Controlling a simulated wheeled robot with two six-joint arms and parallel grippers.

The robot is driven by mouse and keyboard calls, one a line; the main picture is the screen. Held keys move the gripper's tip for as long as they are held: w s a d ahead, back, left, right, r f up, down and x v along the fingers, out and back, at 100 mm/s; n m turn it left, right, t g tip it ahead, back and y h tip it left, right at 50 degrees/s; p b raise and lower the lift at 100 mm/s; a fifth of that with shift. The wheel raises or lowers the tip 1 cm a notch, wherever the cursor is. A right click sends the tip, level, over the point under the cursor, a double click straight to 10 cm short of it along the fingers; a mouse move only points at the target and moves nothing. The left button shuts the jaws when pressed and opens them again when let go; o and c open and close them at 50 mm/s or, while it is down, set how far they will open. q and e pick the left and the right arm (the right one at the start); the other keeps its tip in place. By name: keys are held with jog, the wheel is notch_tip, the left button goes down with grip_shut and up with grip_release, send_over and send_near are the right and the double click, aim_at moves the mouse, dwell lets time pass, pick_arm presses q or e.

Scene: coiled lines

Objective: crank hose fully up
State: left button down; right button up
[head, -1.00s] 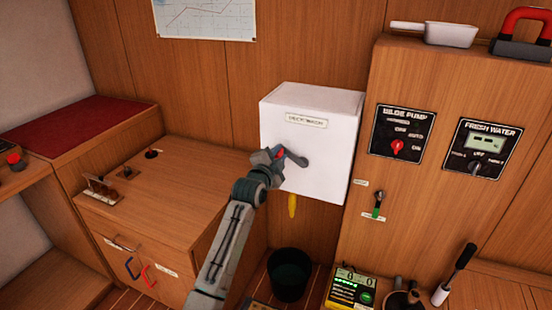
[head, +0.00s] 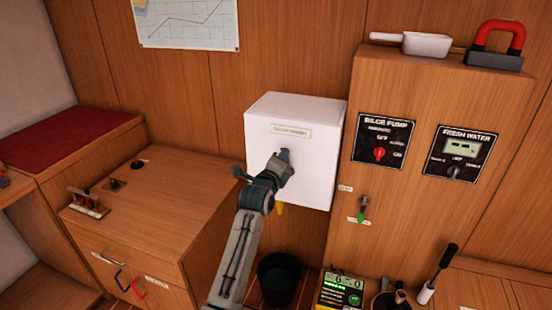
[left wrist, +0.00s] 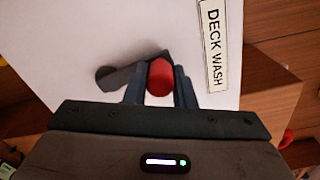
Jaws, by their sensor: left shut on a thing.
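A white box (head: 315,130) labelled DECK WASH is on the wooden wall; it also shows in the left wrist view (left wrist: 70,50). A dark crank arm (left wrist: 135,72) on its front runs from a round hub (left wrist: 106,77) to a red knob (left wrist: 160,78). My left gripper (head: 284,155) is at the box front, its fingers on both sides of the knob, shut on it. In the head view my gripper hides the knob and most of the crank. A short yellow hose end (head: 280,208) hangs just under the box.
A wooden counter (head: 150,190) with small levers stands left. A cabinet to the right carries the bilge pump panel (head: 382,140) and fresh water panel (head: 465,152), with a green-tipped lever (head: 362,210) below. A dark bucket (head: 278,280) stands under the box.

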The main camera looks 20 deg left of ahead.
pick_arm(q)
jog(key=shift+d+r+m, duration=0.3)
jog(key=shift+d+m, duration=0.15)
jog(key=shift+m, duration=0.15)
jog(key=c, duration=1.3)
grip_release()
jog(key=shift+d, duration=0.1)
jog(key=shift+o, duration=0.5)
jog(key=shift+f, duration=0.1)
jog(key=shift+f, duration=0.1)
jog(key=s+b, duration=0.2)
jog(key=s, duration=0.8)
jog(key=shift+s, duration=0.4)
